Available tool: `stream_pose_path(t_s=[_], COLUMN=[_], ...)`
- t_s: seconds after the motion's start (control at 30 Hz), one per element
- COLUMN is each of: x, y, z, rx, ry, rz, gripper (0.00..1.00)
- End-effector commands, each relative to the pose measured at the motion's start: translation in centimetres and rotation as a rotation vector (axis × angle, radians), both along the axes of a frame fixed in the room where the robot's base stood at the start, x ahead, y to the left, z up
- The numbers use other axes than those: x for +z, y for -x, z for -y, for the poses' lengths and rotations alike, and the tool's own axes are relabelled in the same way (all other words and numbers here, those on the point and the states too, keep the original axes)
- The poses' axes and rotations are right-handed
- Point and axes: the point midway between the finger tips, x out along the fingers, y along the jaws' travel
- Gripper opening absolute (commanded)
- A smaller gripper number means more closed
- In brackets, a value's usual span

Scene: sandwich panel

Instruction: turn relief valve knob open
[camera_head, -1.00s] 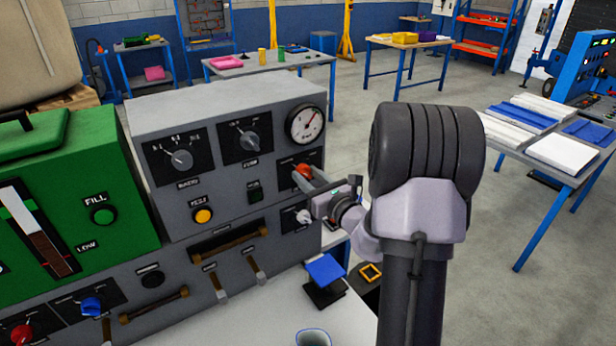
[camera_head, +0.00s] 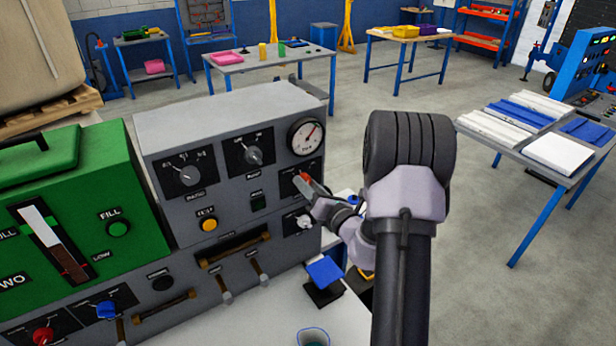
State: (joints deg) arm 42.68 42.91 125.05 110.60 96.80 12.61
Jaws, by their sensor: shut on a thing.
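The grey panel (camera_head: 230,108) stands at the left centre of the head view. A small red-orange knob (camera_head: 304,177) sits on its black plate below the round gauge (camera_head: 306,136). My gripper (camera_head: 307,184) reaches in from the right, with its jaws at this knob and shut on it. The jaws cover part of the knob, so its pointer and exact angle are hidden. The label by the knob is too small to read. A white knob (camera_head: 304,221) sits on the plate just below, apart from the jaws.
A green unit (camera_head: 80,200) adjoins at left. A blue-topped block (camera_head: 325,270) and a cup (camera_head: 313,337) stand on the white surface below.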

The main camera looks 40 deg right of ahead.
Motion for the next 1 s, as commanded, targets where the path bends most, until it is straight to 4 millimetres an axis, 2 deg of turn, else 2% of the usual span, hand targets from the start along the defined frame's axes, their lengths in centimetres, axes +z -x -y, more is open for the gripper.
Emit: stream_pose_path(t_s=[0.07,0.6,1.0], x=[0.46,0.45,0.35], y=[0.01,0.01,-0.01], z=[-0.02,-0.11,-0.09], rx=[0.000,0.000,0.000], ry=[-0.070,-0.577,-0.864], rz=[0.003,0.031,0.050], gripper=[0.00,0.00,0.00])
